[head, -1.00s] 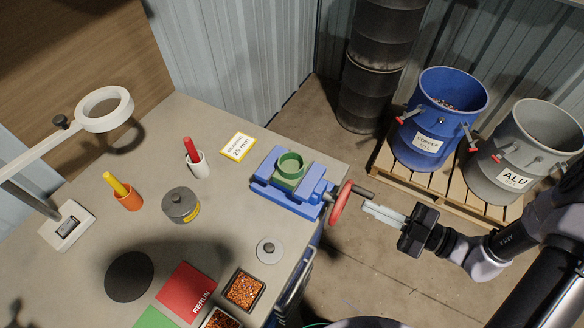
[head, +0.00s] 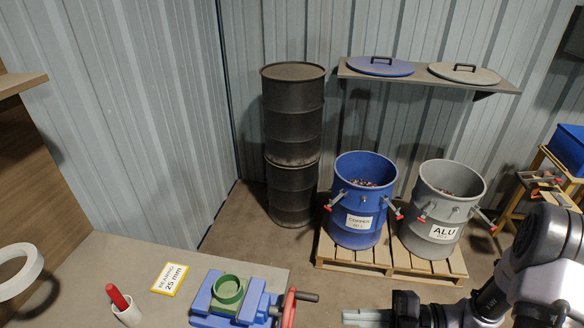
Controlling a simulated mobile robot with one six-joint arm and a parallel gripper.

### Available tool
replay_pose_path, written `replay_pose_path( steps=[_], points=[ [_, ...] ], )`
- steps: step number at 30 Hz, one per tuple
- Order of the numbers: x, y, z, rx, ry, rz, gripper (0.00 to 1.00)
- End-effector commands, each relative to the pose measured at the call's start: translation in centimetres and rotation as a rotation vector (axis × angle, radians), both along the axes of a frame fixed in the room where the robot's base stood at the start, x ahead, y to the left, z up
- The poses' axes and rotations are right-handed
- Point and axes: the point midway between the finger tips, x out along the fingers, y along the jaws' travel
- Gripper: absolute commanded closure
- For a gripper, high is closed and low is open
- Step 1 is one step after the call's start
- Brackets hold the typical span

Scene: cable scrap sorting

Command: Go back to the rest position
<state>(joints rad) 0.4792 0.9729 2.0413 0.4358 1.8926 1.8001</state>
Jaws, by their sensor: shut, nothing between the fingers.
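My gripper (head: 366,316) is at the bottom of the head view, just right of the vise's red handwheel (head: 289,308). Its fingers point left and are shut with nothing between them. My arm comes in from the lower right. The blue vise (head: 264,306) on the bench holds a green ring (head: 229,289). A gap shows between the fingertips and the handwheel's handle.
A blue copper drum (head: 350,215) and a grey ALU drum (head: 446,212) stand on a pallet (head: 350,256) behind my gripper. Stacked dark barrels (head: 292,130) stand at the back. A wall shelf (head: 420,82) carries two lids. A bench (head: 130,260) fills the lower left.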

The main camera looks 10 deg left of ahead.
Motion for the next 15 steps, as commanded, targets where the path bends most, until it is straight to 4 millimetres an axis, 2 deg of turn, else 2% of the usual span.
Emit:
replay_pose_path(
  steps=[3,5,6,8,9,11,12,14,15],
  points=[
    [-2.4,1.1,4.0,-0.184,-0.57,0.284,1.0],
    [-4.2,1.3,5.8,-0.265,-0.92,0.489,1.0],
    [-5.3,1.2,6.7,-0.305,-1.148,0.636,1.0],
    [-6.7,0.9,8.1,-0.349,-1.479,0.875,1.0],
    [-7.5,0.5,8.9,-0.366,-1.691,1.048,1.0],
    [-8.5,-0.2,10.2,-0.377,-1.985,1.329,1.0],
    [-8.9,-0.6,11.0,-0.373,-2.156,1.522,1.0],
    [-9.4,-1.3,12.2,-0.356,-2.362,1.811,1.0],
    [-9.6,-1.7,13.0,0.331,2.393,-1.939,1.0]
  ],
)
